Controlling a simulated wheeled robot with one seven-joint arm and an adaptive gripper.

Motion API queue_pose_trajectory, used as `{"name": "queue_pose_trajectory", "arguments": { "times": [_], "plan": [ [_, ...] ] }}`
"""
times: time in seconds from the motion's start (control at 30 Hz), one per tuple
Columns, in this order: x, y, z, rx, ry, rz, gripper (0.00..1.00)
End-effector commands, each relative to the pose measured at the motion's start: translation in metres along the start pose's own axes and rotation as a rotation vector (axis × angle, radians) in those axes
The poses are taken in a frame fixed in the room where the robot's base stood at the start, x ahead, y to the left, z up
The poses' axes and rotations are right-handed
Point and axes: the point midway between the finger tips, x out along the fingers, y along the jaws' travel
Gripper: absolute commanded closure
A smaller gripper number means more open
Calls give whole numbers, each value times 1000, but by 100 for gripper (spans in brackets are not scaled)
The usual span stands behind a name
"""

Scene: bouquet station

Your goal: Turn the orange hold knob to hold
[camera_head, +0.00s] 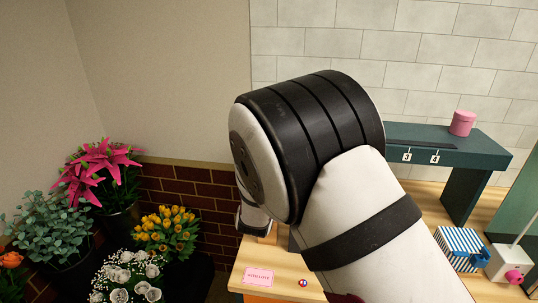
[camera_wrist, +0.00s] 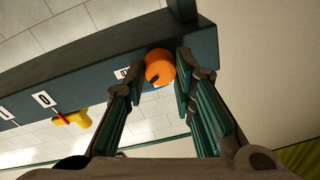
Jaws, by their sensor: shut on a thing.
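The orange hold knob (camera_wrist: 158,62) is on the front face of the dark teal shelf (camera_wrist: 206,46) in the wrist view. It is round, with a short dark mark at its lower left edge. My gripper (camera_wrist: 161,70) has one finger on each side of the knob and is shut on it. A white label (camera_wrist: 122,72) sits just left of the knob, partly covered by the left finger. In the head view my arm hides the knob and the gripper; only the right part of the shelf (camera_head: 480,152) shows.
A pink round box (camera_head: 462,122) stands on the shelf. A blue striped box (camera_head: 461,249) and a white box with a pink knob (camera_head: 509,263) stand on the wooden bench at right. A pink card (camera_head: 258,276) lies at the bench front. Flower buckets (camera_head: 120,222) fill the left.

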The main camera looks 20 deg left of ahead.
Motion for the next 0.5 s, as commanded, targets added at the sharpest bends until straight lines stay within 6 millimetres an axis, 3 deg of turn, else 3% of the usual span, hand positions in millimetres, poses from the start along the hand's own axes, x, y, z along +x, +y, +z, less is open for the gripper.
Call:
{"name": "queue_pose_trajectory", "arguments": {
  "times": [0.5],
  "plan": [
    [1, -1, 0, 393, 26, 23, 100]
  ]
}}
